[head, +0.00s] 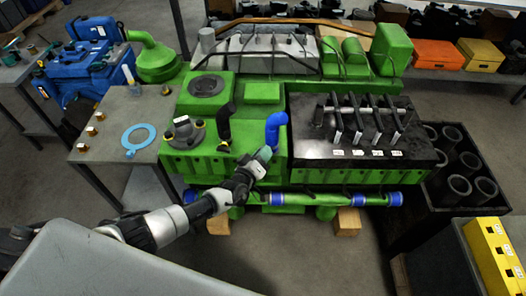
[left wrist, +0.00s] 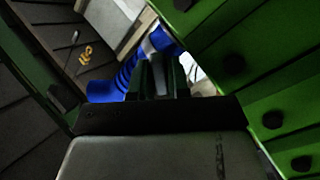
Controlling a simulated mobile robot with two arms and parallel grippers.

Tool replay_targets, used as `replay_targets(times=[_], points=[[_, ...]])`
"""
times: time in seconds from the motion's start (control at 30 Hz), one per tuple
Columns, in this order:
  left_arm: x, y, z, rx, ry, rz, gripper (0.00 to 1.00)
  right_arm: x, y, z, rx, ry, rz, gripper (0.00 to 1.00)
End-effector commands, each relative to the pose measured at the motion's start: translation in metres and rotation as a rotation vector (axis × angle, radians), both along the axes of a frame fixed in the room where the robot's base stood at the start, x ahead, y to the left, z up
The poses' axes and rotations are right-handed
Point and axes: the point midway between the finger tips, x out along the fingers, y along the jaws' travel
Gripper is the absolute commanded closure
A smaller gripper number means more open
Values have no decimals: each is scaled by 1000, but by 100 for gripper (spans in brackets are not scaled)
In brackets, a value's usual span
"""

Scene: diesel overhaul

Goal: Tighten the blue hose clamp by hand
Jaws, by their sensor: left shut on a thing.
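The blue hose (head: 275,128) is an upright elbow at the front right of the green engine block's left part. It also shows in the left wrist view as a ribbed blue tube (left wrist: 128,74). A pale grey band, the blue hose clamp (left wrist: 160,41), shows on it just beyond my fingertips. My left gripper (head: 262,157) is at the hose's lower end, with its fingers close together at the clamp. In the left wrist view the gripper (left wrist: 162,72) hides most of the contact. My right gripper is not in view.
A black hose (head: 224,122) stands left of the blue one. A grey side table (head: 112,152) holds a light-blue gasket (head: 137,137) and brass fittings. A green pipe with blue ends (head: 300,200) runs along the engine's front.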

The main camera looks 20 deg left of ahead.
Motion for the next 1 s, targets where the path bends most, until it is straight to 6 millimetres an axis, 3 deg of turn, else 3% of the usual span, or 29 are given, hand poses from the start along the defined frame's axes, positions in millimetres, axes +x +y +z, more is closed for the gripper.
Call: replay_targets(times=[0.33, 0.83, 0.87, 0.9, 1.0], points=[[-5, -1, -7, 124, -14, -6, 100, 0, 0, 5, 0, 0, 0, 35], [-5, -1, -8, 140, -18, -6, 100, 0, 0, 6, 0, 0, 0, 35], [-5, -1, -8, 140, -18, -6, 82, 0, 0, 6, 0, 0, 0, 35], [-5, -1, -7, 140, -18, -5, 76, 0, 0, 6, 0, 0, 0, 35], [-4, 0, -6, 138, -21, -4, 73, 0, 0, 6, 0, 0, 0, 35]])
